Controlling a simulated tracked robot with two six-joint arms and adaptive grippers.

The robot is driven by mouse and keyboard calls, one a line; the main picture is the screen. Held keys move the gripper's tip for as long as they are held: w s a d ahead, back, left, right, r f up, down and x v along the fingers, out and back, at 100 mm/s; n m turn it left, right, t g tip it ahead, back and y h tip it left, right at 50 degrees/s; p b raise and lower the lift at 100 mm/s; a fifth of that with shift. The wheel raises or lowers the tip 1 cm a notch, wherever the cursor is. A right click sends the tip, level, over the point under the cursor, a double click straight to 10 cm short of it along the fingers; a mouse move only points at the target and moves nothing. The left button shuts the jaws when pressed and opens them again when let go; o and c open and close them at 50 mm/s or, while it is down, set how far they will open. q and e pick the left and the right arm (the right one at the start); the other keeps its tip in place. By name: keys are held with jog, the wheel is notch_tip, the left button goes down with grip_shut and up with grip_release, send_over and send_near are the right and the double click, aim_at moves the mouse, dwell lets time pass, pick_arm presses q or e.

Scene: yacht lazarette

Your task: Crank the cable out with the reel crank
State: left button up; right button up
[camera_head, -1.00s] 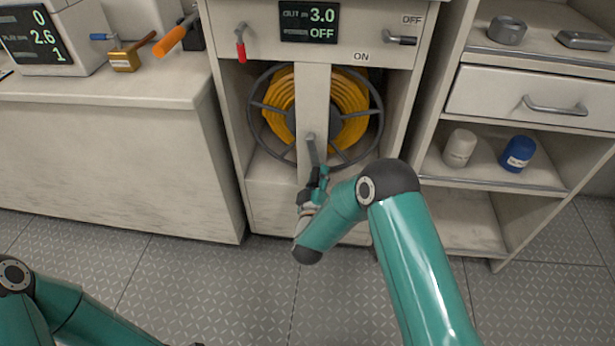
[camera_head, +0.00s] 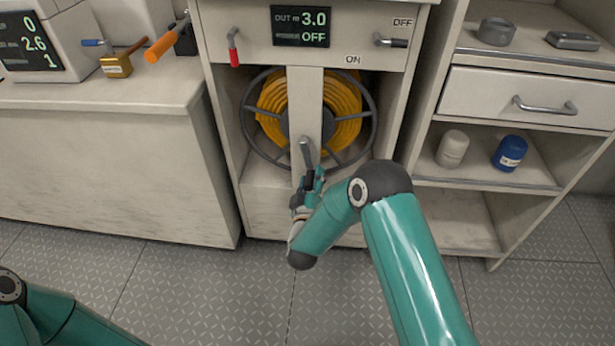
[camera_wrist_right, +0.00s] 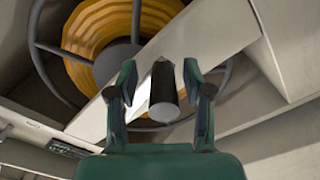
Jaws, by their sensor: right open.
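The cable reel (camera_head: 358,110) holds coiled yellow cable inside a grey spoked rim, behind a pale upright post (camera_head: 305,95). The reel crank (camera_head: 306,153) is a grey arm low on the post, and its dark grip shows in the right wrist view (camera_wrist_right: 163,92). My right gripper (camera_head: 309,182) is just below the crank in the head view. In the right wrist view the fingers (camera_wrist_right: 162,85) are open, one on each side of the crank grip, with gaps visible. The display (camera_head: 300,27) reads OUT m 3.0 and OFF. My left gripper is out of view.
A red-tipped lever (camera_head: 234,50) and a dark-handled switch lever (camera_head: 390,41) flank the display. A shelf at right holds a white jar (camera_head: 452,149) and a blue jar (camera_head: 509,152).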

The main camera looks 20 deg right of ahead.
jog(key=v, duration=1.1)
jog(key=shift+r, duration=0.1)
jog(key=shift+d, duration=0.1)
